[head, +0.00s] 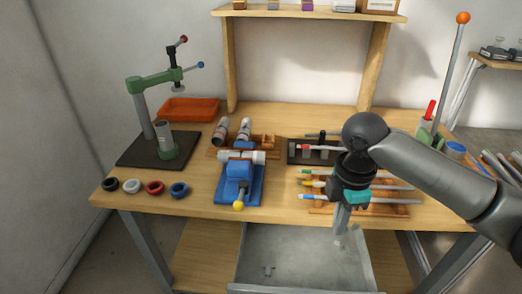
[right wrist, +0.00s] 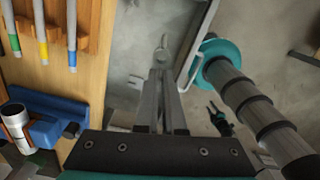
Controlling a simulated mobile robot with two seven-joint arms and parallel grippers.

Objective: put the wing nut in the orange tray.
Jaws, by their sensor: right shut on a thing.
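My right gripper (head: 342,236) points down over the open drawer in the head view. Its fingers also show in the right wrist view (right wrist: 164,72), shut on a small grey piece at their tips, which looks like the wing nut (right wrist: 163,47). The fingers hide part of it. The orange tray (head: 188,109) lies at the back left of the bench, behind the green press, well away from my right gripper.
The grey drawer (head: 310,268) stands open below the bench's front edge, with a small grey piece (head: 268,270) inside. A pen rack (head: 400,209), a blue vise (head: 238,185) and the green press (head: 168,152) stand on the bench. Several coloured rings lie front left.

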